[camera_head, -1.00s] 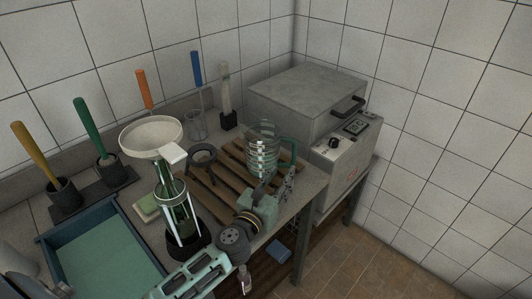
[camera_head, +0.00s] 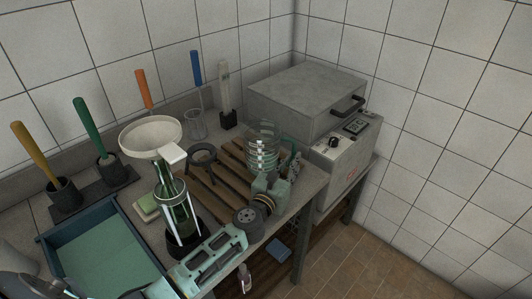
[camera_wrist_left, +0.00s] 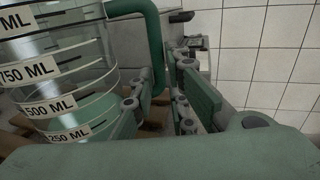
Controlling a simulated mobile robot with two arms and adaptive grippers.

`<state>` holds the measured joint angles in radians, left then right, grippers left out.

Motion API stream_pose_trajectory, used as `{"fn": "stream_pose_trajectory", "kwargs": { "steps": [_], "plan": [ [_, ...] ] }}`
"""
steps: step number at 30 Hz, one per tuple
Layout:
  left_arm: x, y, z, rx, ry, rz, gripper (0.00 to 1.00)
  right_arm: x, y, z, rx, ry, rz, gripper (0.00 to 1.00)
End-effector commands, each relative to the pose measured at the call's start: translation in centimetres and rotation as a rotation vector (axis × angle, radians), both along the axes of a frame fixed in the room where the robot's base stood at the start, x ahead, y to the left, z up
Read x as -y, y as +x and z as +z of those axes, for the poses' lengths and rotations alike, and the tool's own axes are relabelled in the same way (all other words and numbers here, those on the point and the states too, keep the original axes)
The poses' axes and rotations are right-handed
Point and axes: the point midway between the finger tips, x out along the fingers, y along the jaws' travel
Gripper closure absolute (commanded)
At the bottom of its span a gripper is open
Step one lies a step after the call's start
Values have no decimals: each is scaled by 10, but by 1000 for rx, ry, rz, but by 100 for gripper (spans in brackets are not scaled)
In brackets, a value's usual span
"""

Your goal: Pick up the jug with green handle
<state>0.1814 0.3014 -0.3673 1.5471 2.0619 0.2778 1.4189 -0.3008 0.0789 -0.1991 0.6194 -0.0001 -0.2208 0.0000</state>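The clear jug (camera_head: 260,147) with printed measuring marks stands upright on the wooden slatted rack. Its green handle (camera_head: 291,142) is on its right side. In the left wrist view the jug (camera_wrist_left: 62,85) fills the left side, with pale green low in it, and the handle (camera_wrist_left: 155,42) comes down between the fingers. My left gripper (camera_head: 285,165) is beside the jug's front right side. In the left wrist view its fingers (camera_wrist_left: 161,98) are apart, one on each side of the handle, and I see no clear grip on it. My right gripper is not in view.
A grey metal box (camera_head: 305,97) and control unit (camera_head: 345,155) stand right of the rack (camera_head: 207,185). A blue tray (camera_head: 75,235) and handled tools are further left.

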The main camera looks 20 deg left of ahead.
Motion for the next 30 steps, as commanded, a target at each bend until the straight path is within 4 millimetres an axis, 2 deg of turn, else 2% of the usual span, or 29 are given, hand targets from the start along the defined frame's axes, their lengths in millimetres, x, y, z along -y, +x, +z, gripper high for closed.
{"fn": "stream_pose_trajectory", "kwargs": {
  "steps": [4,30],
  "plan": [
    [0,0,0,0,0,0,100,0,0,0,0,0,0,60],
    [0,0,4,3,1,-1,100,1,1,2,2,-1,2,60]
  ]
}}
